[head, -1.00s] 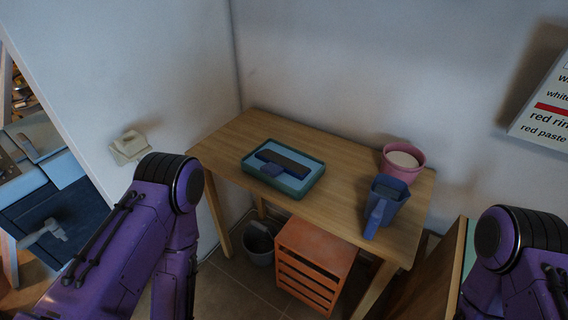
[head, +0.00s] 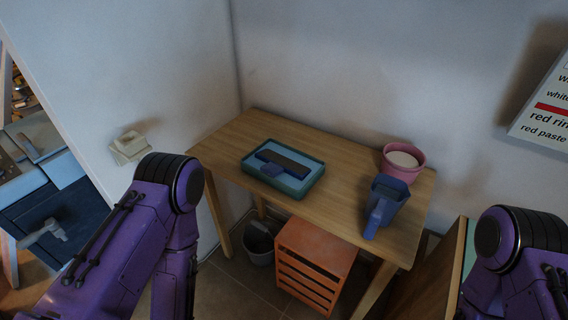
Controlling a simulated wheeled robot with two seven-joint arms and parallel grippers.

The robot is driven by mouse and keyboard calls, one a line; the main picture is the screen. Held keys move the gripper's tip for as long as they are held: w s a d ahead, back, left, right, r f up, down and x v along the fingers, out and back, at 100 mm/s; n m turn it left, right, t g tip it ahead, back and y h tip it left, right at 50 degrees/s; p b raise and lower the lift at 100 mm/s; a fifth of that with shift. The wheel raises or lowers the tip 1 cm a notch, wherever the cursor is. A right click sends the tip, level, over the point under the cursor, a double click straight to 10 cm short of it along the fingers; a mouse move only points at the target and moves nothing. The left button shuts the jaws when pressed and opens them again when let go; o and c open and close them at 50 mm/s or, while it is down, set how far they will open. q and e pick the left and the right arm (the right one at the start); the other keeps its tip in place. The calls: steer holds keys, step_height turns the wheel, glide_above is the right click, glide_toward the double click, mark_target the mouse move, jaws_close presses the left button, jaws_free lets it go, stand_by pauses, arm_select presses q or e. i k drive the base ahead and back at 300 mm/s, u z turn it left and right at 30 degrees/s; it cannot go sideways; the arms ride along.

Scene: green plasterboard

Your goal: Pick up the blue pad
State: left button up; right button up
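A green tray (head: 306,188) with a light blue inside lies on the wooden table (head: 236,140). In it are a dark flat bar (head: 286,160) and a small blue block (head: 271,170) touching its near left side. I cannot tell whether this block is the blue pad or a part of the bar's tool. My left arm shows at the left and my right arm at the lower right edge. Both grippers are out of the picture, and neither arm reaches over the table.
A blue scoop-like container (head: 386,200) with a handle and a pink bowl (head: 403,161) with pale contents stand at the table's right. Below are an orange slatted box (head: 314,262) and a grey bucket (head: 262,243). A wooden panel (head: 425,285) stands near my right arm.

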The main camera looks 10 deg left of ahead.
mark_target(276, 163)
steer(key=z, duration=3.25)
steer(key=k, duration=1.7)
steer(key=u, duration=2.1)
steer(key=i, duration=0.45)
steer(key=z, duration=0.1)
